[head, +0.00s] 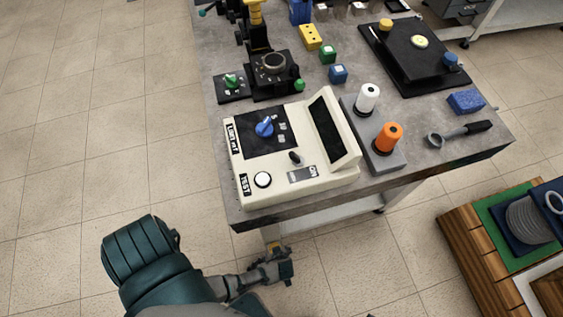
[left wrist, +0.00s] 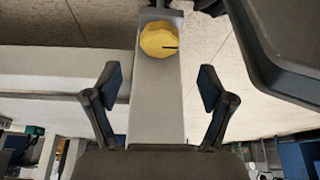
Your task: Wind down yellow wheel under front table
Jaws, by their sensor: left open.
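The yellow wheel (left wrist: 159,40) shows in the left wrist view, on a grey table leg (left wrist: 156,105) near the top of the picture. It has a dark mark on its face. My left gripper (left wrist: 157,80) is open, with its two fingers on either side of the leg, and the wheel appears beyond the fingertips, not between them. In the head view my left gripper (head: 283,268) is low beside the front table's (head: 310,210) near edge. The wheel is hard to make out there, mostly hidden by the gripper. My right gripper is not in view.
A cream control box (head: 290,150) with a blue knob stands at the table's near corner. White and orange spools (head: 388,138) stand on a grey block beside it. A wooden pallet-like stand (head: 475,262) is at the lower right. Tiled floor is clear to the left.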

